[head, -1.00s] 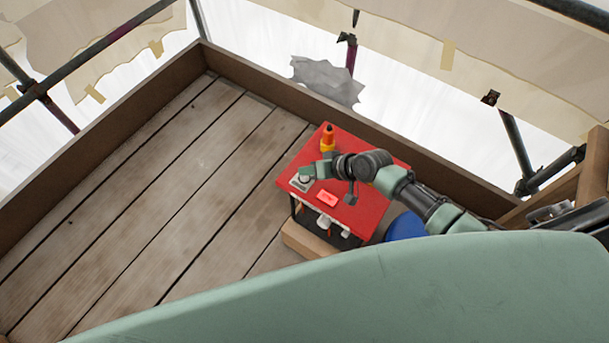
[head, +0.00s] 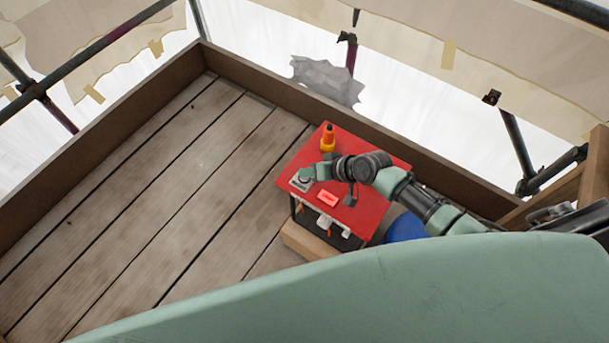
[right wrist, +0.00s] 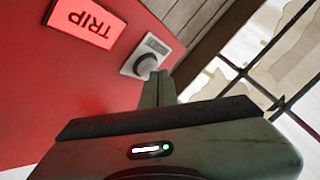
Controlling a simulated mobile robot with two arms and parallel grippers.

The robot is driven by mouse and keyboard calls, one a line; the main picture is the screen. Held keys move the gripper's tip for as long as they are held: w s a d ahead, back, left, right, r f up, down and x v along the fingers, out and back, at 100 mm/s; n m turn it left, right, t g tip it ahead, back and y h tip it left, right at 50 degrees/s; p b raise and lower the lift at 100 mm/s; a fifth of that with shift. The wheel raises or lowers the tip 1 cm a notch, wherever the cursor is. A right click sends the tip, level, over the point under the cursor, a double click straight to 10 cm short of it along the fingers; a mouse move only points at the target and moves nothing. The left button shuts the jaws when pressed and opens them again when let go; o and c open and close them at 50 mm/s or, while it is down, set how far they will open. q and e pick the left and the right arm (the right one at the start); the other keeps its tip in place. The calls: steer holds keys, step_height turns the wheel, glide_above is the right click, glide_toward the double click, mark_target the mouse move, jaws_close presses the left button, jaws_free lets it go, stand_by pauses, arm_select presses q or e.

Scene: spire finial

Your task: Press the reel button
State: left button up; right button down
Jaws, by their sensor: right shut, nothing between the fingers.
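The reel button appears to be the round grey knob (right wrist: 146,66) on a small pale box in the right wrist view. In the head view the box (head: 299,184) sits at the left corner of the red table top, partly covered by my gripper. My right gripper (head: 306,173) is shut and empty, with its tips at the box. In the right wrist view the shut fingers (right wrist: 158,82) end right beside the knob. I cannot tell whether they touch it. My left gripper is not in view.
A lit red TRIP sign (right wrist: 88,20) is on the red top (head: 366,208), near the box; it also shows in the head view (head: 327,197). An orange beacon (head: 328,138) stands at the back corner. The plank floor (head: 160,190) to the left is clear.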

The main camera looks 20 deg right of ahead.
mark_target(308, 178)
steer(key=shift+f, duration=0.35)
steer(key=shift+r, duration=0.1)
stand_by(0.4)
steer(key=shift+r+p, duration=0.6)
steer(key=shift+r, duration=0.2)
step_height(308, 178, up, 5)
steer(key=p, duration=0.5)
stand_by(0.5)
